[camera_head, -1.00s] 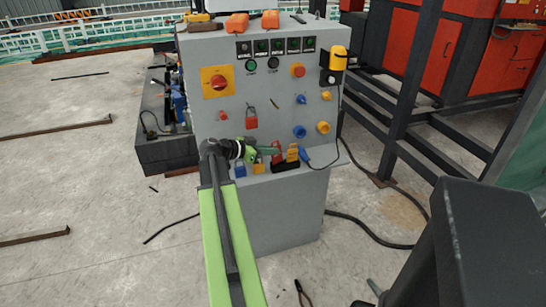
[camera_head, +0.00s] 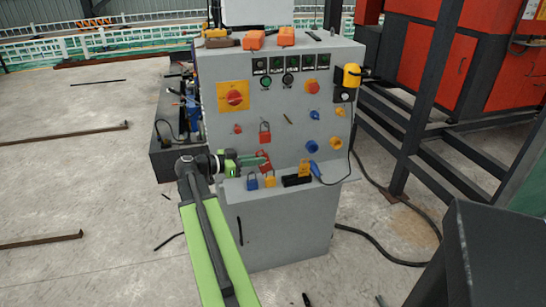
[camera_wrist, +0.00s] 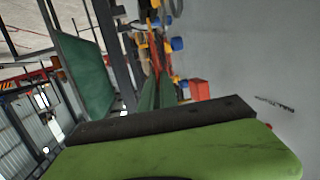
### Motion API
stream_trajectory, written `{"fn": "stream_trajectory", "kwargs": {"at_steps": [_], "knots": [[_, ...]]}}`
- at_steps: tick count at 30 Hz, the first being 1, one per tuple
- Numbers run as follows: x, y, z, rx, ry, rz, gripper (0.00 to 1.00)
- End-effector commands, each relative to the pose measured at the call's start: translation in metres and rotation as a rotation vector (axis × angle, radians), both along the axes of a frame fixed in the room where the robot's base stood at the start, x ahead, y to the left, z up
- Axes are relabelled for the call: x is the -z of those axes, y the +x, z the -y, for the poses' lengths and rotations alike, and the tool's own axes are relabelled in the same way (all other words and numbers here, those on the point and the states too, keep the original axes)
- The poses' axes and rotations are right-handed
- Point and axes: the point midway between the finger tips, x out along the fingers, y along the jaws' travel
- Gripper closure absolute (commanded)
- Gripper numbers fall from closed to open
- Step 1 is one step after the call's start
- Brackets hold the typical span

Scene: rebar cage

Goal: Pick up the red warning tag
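My gripper (camera_head: 256,161) is in front of the grey control cabinet, just above its ledge at the left. The red warning tag (camera_head: 265,167) is at its green fingertips. The fingers look closed on the tag and cover part of it. The tag is clear of the black holder (camera_head: 297,181), where a yellow tag (camera_head: 304,168) still stands. In the wrist view, my green gripper finger (camera_wrist: 149,96) points toward red pieces that are too small to tell apart.
A red padlock (camera_head: 264,134) hangs on the panel just above my gripper. A blue padlock (camera_head: 252,183) and a yellow padlock (camera_head: 270,181) are on the ledge below. Knobs stick out of the panel at the right. A black cable runs down from the yellow-black device (camera_head: 351,76).

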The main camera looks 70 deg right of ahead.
Motion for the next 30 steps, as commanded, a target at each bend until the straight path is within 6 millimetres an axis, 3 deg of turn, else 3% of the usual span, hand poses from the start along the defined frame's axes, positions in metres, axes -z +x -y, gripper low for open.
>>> {"fn": "stream_trajectory", "kwargs": {"at_steps": [7,9,12,21,30], "knots": [[0.0,0.056,-0.065,-0.005,0.0,0.0,1.0],[-0.019,0.059,-0.072,-0.001,0.041,0.034,1.0],[-0.023,0.067,-0.081,0.0,0.101,0.084,1.0],[-0.023,0.082,-0.1,0.001,0.218,0.179,1.0],[-0.02,0.083,-0.102,0.002,0.232,0.192,1.0]]}}
